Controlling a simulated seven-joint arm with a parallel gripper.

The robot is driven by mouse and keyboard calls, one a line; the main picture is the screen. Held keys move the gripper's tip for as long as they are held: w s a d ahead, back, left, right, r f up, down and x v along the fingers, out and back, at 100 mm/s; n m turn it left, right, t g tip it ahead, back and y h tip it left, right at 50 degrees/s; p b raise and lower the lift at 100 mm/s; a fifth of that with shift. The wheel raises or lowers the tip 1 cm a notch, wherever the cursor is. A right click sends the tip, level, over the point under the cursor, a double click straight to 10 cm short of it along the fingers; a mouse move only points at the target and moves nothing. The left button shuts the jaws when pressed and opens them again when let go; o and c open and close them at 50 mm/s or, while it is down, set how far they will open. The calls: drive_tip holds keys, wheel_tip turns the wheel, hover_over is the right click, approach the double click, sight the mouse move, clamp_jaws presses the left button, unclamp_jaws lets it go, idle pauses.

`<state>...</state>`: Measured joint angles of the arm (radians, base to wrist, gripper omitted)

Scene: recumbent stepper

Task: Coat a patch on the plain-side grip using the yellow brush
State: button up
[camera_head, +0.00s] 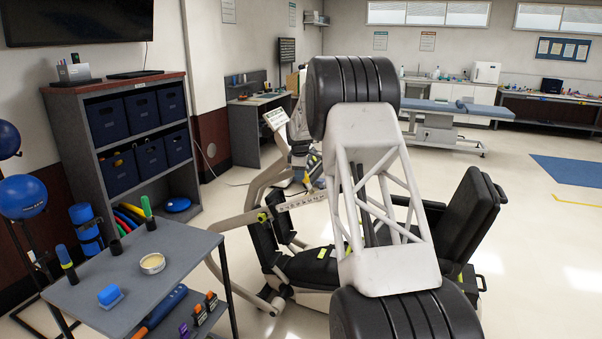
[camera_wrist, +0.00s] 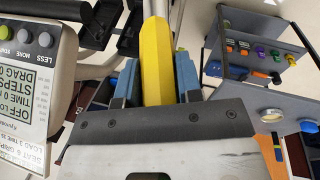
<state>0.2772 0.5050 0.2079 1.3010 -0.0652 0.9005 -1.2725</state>
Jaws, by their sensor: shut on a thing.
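My gripper (camera_wrist: 155,85) is shut on the yellow brush (camera_wrist: 156,50). Its yellow handle runs up between the blue fingers in the wrist view, with a pale metallic part above. The bristles are out of that frame. In the head view my gripper (camera_head: 312,168) is small and partly hidden behind my arm, beside the recumbent stepper (camera_head: 290,207). Which of the stepper's grips is the plain-side one I cannot tell. The stepper's console (camera_wrist: 22,90) is at the left of the wrist view. A round open tin (camera_head: 152,263) with pale contents sits on the grey cart (camera_head: 185,250).
The cart also holds a green-topped brush (camera_head: 147,210), a blue-topped brush (camera_head: 65,260) and a blue block (camera_head: 110,295). The stepper's black seat (camera_head: 465,220) is at the right. A shelf with bins (camera_head: 120,125) stands at the left. Open floor lies to the right.

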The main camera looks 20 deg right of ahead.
drive_tip(key=shift+f, duration=0.15)
drive_tip(key=shift+w+a+f, duration=0.3)
drive_tip(key=shift+w+a, duration=0.2)
drive_tip(key=shift+w+a+f, duration=0.25)
drive_tip(key=shift+w+a, duration=0.2)
drive_tip(key=shift+f, duration=0.1)
drive_tip(key=shift+w+a+f, duration=0.7)
drive_tip(key=shift+w+a, duration=0.2)
idle(0.3)
wheel_tip(320, 180, up, 6)
drive_tip(key=w+a, duration=0.2)
drive_tip(key=shift+w+a, duration=0.2)
idle(0.4)
drive_tip(key=shift+r, duration=0.1)
idle(0.3)
